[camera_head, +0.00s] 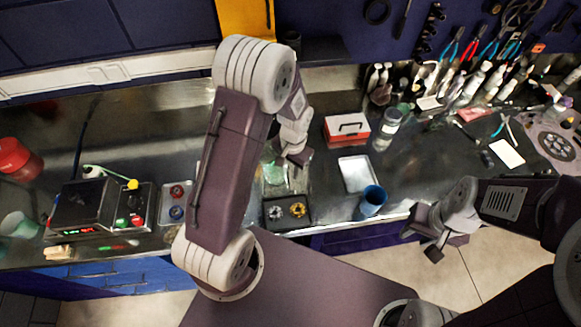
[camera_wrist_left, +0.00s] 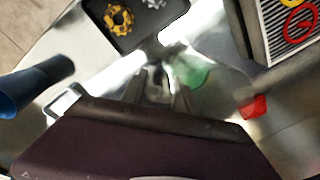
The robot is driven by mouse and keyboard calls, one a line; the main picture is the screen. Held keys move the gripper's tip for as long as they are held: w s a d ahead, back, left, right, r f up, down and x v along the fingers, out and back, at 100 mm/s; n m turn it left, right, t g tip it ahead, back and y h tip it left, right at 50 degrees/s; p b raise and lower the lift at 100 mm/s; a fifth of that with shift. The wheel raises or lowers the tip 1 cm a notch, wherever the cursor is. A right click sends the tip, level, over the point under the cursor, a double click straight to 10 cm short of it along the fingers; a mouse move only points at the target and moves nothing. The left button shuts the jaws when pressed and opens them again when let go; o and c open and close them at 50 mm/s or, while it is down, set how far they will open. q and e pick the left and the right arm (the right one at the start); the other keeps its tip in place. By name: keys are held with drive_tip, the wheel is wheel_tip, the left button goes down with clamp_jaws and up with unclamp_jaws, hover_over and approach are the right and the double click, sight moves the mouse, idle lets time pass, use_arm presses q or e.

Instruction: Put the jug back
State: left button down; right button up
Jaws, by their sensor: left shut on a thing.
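The jug (camera_head: 275,172) is clear with a green tint and shows just beside my left gripper (camera_head: 295,157). In the left wrist view the jug (camera_wrist_left: 192,72) is see-through and green in the middle, right in front of the fingers. My left gripper is shut on the jug; the exact hold is blurred, and I cannot tell whether the jug touches the bench. My right gripper (camera_head: 424,241) is open and empty, in front of the bench edge, away from the jug.
A black tray with gears (camera_head: 286,225), a metal tray (camera_head: 357,174), a blue cup (camera_head: 371,202), a red box (camera_head: 346,129) and a clear jar (camera_head: 386,130) stand near the jug. A hotplate-like device (camera_head: 85,205) is at left. Bare bench shows right of the blue cup.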

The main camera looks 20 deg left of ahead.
use_arm(q)
drive_tip(key=shift+f, duration=0.15)
drive_tip(key=c, duration=0.9)
unclamp_jaws()
